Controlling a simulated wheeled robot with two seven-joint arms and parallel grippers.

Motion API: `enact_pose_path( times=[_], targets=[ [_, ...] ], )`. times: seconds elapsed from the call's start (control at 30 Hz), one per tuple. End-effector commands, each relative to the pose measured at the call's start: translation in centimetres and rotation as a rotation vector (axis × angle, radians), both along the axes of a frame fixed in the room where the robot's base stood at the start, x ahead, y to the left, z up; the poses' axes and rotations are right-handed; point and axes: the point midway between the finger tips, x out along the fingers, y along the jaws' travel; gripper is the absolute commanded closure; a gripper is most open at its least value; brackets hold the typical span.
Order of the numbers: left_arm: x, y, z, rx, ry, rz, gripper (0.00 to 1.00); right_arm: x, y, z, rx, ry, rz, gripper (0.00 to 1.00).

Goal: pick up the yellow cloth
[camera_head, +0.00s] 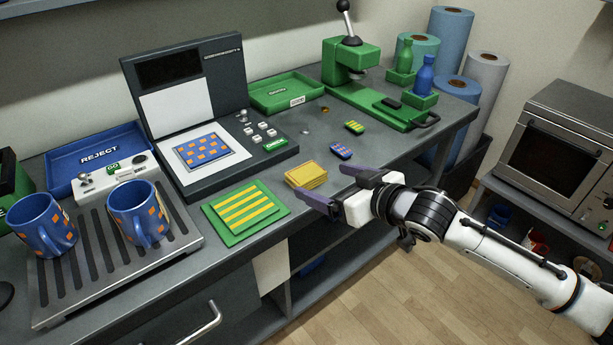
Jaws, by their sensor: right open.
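The yellow cloth (306,174) is a small folded stack lying on the grey bench, near its front edge. My right gripper (325,186) comes in from the right with its dark purple jaws apart. The jaws are beside the cloth, just to its right and front, and hold nothing. I cannot tell whether a fingertip touches the cloth. My left gripper is not in view.
A green mat with yellow stripes (244,209) lies left of the cloth. Small patterned pieces (341,151) lie to the right. Two blue mugs (139,212) stand on a slatted tray (182,240). A green press (345,72) stands farther back.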

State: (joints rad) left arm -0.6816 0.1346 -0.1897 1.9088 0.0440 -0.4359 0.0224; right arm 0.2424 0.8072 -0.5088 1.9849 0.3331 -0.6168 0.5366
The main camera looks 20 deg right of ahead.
Motion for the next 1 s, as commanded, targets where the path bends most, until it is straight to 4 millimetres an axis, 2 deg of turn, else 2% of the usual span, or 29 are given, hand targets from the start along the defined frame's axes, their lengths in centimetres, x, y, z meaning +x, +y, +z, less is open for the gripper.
enact_pose_path(
  times=[0.1, 0.37, 0.63, 0.77, 1.0],
  targets=[
    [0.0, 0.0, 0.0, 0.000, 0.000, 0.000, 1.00, 1.8, 0.7, -0.7, 0.002, 0.000, -0.001, 0.12],
    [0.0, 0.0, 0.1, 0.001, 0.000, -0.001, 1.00, 3.6, 1.3, -1.5, -0.002, -0.001, 0.001, 0.12],
    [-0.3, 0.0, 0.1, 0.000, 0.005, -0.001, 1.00, 7.0, 2.1, -2.8, -0.001, 0.001, 0.000, 0.12],
    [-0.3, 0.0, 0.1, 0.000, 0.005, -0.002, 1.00, 7.7, 2.4, -3.2, -0.002, 0.001, 0.001, 0.12],
    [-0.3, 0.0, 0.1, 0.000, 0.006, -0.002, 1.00, 7.7, 2.5, -3.3, -0.003, 0.001, 0.002, 0.12]
  ],
)
